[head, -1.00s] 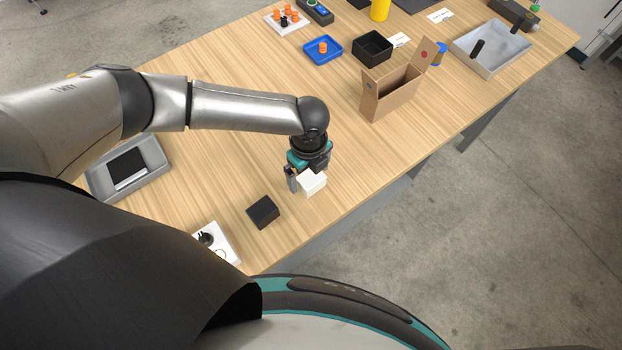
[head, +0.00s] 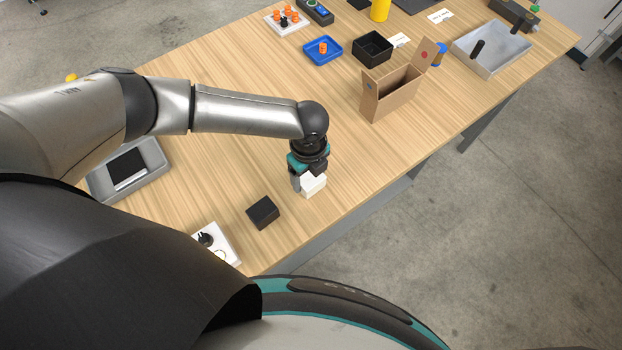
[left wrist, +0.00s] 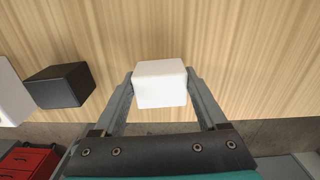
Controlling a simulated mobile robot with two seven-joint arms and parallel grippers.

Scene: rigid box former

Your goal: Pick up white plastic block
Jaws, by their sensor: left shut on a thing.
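The white plastic block (head: 313,185) is near the front edge of the wooden table in the head view. My left gripper (head: 308,180) reaches down over it from above. In the left wrist view the white block (left wrist: 160,83) sits between the two fingertips of my left gripper (left wrist: 161,88), one finger against each side. The gripper is shut on the block. I cannot tell whether the block's underside touches the table. My right gripper is not in view.
A black block (head: 263,212) lies just left of the gripper. A white tray (head: 222,246) with a black part is further left. An open cardboard box (head: 392,97) stands to the right, behind the gripper. The table's front edge is close. The wood between block and box is clear.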

